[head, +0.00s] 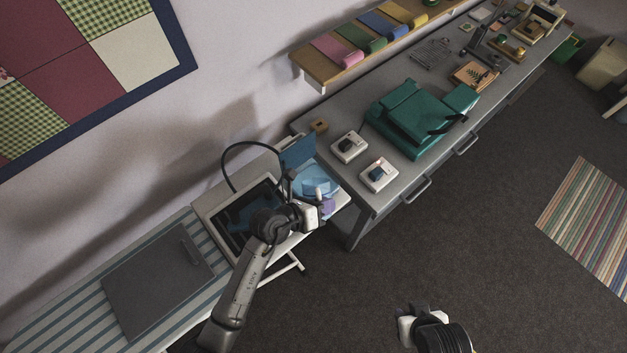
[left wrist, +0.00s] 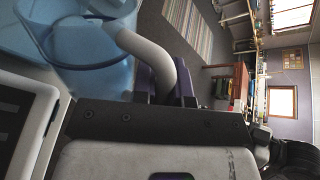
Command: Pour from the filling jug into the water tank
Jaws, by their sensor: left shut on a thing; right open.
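The filling jug (head: 316,172) is translucent light blue with a pale handle, beyond the ironing board's right end. My left gripper (head: 325,203) is shut on its handle. In the left wrist view the curved handle (left wrist: 148,48) runs down between the purple fingers (left wrist: 170,88), and the jug's blue body (left wrist: 95,75) fills the upper left. A darker blue upright part (head: 296,152), perhaps the water tank or its lid, stands just behind the jug. The jug hides much there, and I cannot make out any water flow. My right gripper (head: 408,322) is open and empty above the floor.
The iron station (head: 212,212) has a dark panel and a black hose (head: 232,146) arching above. The striped ironing board (head: 60,300) carries a grey slab (head: 158,282). Open floor lies right.

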